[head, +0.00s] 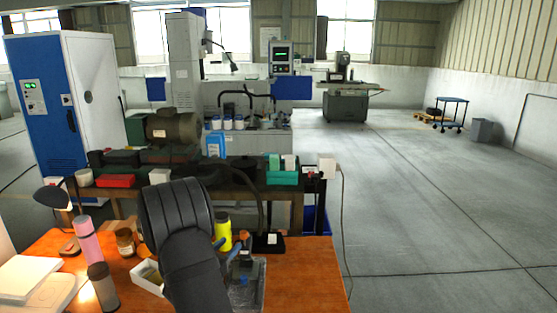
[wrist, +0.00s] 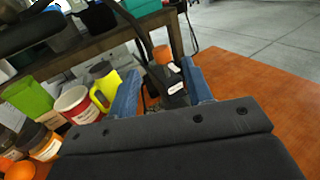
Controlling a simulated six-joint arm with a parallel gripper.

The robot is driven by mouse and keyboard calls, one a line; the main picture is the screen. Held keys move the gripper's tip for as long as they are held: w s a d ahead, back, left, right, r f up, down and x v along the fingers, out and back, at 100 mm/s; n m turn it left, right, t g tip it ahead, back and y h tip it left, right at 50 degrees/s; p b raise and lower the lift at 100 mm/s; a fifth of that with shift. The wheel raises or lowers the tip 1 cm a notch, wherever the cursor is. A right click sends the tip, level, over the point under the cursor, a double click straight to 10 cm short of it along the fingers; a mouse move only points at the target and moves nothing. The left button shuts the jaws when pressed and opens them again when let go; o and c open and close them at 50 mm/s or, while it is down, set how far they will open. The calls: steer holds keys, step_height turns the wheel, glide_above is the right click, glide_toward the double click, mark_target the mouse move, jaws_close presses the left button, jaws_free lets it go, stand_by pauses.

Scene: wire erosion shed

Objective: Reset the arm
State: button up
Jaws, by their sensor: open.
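My gripper (wrist: 160,88) shows in the wrist view with its two blue fingers spread apart. A black item with white labels (wrist: 171,84) shows between and beyond the fingers; I cannot tell whether they touch it. Nothing is clearly held. In the head view my dark arm reaches over the orange-brown table (head: 318,281), and the gripper (head: 236,258) is low over the table's right part, partly hidden by the arm.
In the head view a pink bottle (head: 87,241), a brown jar (head: 125,242) and a yellow container (head: 223,231) stand near the arm. The table's right side is bare.

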mark_target(242, 235)
steer(key=x, duration=0.9)
steer(key=shift+w+f, duration=0.1)
